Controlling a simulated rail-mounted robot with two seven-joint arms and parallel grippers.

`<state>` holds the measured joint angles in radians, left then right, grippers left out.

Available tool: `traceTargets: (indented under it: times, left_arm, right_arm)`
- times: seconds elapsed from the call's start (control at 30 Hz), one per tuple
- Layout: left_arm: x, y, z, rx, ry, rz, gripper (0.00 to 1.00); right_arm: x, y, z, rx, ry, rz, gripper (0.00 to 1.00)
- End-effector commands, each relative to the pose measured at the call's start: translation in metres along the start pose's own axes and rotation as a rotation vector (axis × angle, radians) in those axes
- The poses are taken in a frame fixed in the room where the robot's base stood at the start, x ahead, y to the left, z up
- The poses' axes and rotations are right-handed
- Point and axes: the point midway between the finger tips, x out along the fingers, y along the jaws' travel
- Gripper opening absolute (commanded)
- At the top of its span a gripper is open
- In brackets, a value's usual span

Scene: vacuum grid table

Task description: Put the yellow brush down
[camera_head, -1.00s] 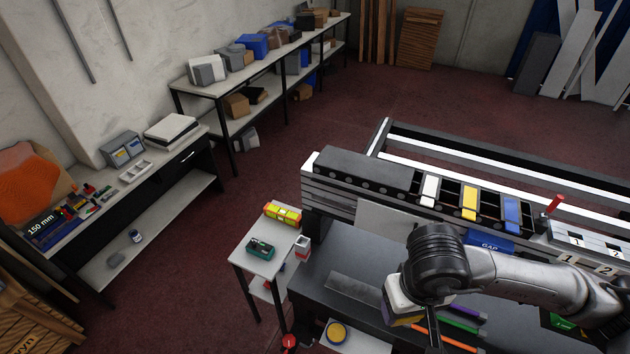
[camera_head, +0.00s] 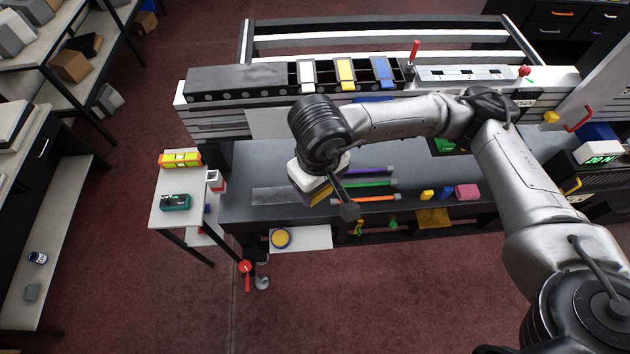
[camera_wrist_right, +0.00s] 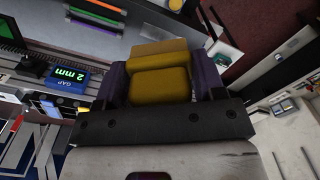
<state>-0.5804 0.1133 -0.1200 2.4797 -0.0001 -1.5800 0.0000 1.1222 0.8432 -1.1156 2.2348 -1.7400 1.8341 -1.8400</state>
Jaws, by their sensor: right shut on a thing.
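In the right wrist view, the yellow brush (camera_wrist_right: 160,86) shows as two stacked yellow blocks between the dark purple fingers of my right gripper (camera_wrist_right: 160,75), which is shut on it. In the head view, my right gripper (camera_head: 315,192) hangs at the end of my arm over the left part of the dark workbench (camera_head: 240,208). There the brush is mostly hidden by the wrist and gripper. I cannot tell whether the brush touches the bench. My left gripper is in neither view.
Purple, green and orange sticks (camera_head: 378,183) lie right of the gripper, with a pink block (camera_head: 467,191) farther right. A grey strip (camera_head: 272,196) lies to its left. A white side table (camera_head: 170,218) holds a yellow level (camera_head: 181,160) and a green device (camera_head: 175,202).

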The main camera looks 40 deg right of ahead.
Motion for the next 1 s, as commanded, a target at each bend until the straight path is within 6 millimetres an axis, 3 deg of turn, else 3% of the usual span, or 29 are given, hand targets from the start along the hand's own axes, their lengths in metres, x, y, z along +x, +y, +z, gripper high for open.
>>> traceTargets:
  times: [0.43,0.57,0.77,1.0]
  left_arm:
    - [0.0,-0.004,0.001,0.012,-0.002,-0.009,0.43]
    - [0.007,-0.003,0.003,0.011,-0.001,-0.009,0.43]
    - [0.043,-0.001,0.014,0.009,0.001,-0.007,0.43]
    - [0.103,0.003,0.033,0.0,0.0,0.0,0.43]
  right_arm:
    - [0.0,0.0,0.0,0.0,0.0,-0.001,0.44]
    - [0.01,0.0,0.001,0.0,-0.001,0.0,0.44]
    - [0.062,0.001,0.009,0.001,-0.004,0.001,0.44]
    - [0.15,0.01,0.025,0.021,-0.004,0.001,0.44]
